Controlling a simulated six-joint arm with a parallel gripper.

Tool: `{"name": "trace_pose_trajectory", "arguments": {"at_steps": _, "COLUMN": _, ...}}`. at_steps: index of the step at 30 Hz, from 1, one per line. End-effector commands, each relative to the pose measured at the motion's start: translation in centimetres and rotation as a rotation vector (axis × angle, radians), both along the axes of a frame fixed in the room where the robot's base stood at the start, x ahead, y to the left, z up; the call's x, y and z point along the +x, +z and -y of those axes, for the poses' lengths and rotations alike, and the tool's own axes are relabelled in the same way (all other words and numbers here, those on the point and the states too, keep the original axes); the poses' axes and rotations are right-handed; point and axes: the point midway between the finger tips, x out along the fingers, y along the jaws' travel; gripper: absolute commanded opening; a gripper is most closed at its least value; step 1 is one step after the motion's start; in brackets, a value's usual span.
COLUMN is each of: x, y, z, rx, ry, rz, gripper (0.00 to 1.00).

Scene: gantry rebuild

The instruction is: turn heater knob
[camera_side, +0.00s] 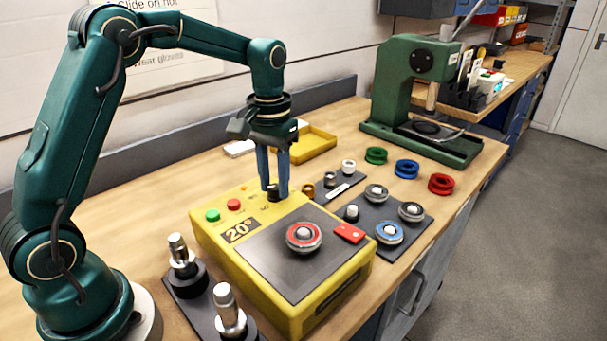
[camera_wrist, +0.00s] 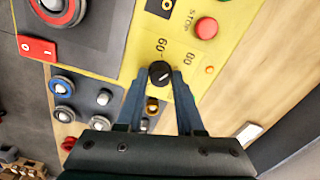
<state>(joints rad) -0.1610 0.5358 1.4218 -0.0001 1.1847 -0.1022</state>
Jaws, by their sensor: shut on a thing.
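The yellow heater box (camera_side: 215,250) stands on the bench with a dark plate on top and a display reading 20°. The black heater knob (camera_side: 273,192) sits at its back edge. In the wrist view the knob (camera_wrist: 160,73) is round with a pale pointer line, and numbers 60 and 80 are printed nearby. My gripper (camera_side: 274,190) points straight down over the knob, its blue fingers on either side of it. The wrist view shows my gripper (camera_wrist: 160,76) shut on the knob, a fingertip at each side.
Green and red buttons (camera_side: 233,205) sit beside the knob. A red and silver bearing (camera_side: 304,237) lies on the plate, a red switch block (camera_side: 349,233) near its edge. Metal-handled tools (camera_side: 180,252) stand in front. A yellow tray (camera_side: 312,143) and green press (camera_side: 405,80) stand behind.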

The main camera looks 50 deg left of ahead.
Motion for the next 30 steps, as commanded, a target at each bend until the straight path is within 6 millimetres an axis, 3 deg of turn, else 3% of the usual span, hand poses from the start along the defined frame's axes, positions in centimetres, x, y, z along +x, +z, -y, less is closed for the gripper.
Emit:
{"name": "trace_pose_trajectory", "arguments": {"at_steps": 15, "x": 0.05, "y": 0.12, "z": -0.01, "rx": 0.000, "ry": -0.361, "rz": 0.003, "gripper": 0.00}}
{"name": "trace_pose_trajectory", "arguments": {"at_steps": 30, "x": 0.06, "y": 0.14, "z": -0.01, "rx": 0.001, "ry": -0.439, "rz": 0.004, "gripper": 0.00}}
